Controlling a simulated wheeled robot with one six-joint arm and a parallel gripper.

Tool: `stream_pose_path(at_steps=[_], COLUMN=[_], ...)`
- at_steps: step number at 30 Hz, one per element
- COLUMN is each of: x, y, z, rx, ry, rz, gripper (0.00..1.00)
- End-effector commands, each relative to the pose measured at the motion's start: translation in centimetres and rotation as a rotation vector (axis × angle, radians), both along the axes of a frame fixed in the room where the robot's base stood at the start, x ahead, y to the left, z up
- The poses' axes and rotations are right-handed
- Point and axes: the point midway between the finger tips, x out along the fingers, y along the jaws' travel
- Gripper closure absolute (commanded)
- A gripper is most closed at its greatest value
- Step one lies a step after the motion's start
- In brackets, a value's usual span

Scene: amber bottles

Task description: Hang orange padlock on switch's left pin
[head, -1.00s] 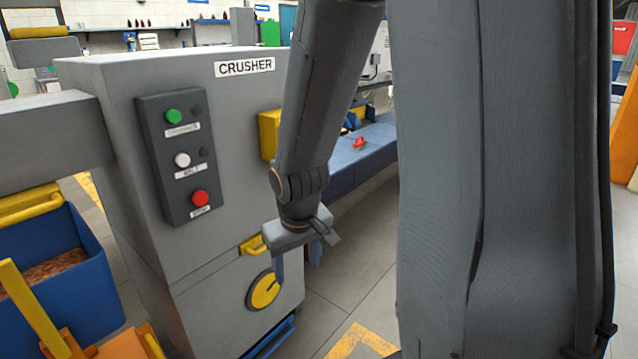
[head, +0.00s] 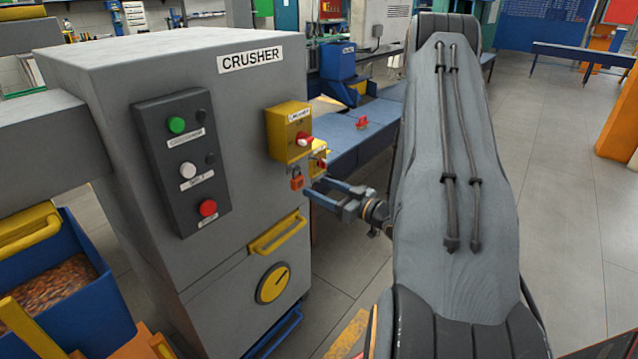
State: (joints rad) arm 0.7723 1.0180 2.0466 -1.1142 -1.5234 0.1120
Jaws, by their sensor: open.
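The yellow switch box (head: 288,132) labelled CRUSHER is on the side of the grey crusher and has a red-and-white handle (head: 304,141). The orange padlock (head: 297,182) hangs upright just below the box, shackle up. What the shackle hangs on is too small to make out, so I cannot tell whether it is the left pin. My gripper (head: 313,187) is open, its two fingers pointing left at the padlock. The fingertips are just right of the padlock, with nothing visibly held between them.
A smaller yellow box (head: 319,160) with a red knob sits right of the padlock, close above my gripper. A yellow handle (head: 278,235) and round yellow dial (head: 272,283) are lower on the crusher. A blue bench (head: 345,138) with a red item (head: 362,123) stands behind.

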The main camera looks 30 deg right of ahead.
Motion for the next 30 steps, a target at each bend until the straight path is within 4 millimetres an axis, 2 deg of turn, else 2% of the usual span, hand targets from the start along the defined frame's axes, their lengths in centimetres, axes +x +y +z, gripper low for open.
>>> stream_pose_path(at_steps=[5, 12, 18, 30], x=[1.1, 4.4, 6.5, 7.1], y=[0.6, 1.9, 2.4, 2.6], z=[0.2, 0.2, 0.2, 0.1], rx=[0.009, 0.008, 0.008, 0.007], ry=[-0.013, -0.013, -0.012, -0.011], rz=[0.01, 0.01, 0.005, 0.004], gripper=[0.42, 0.42, 0.42, 0.42])
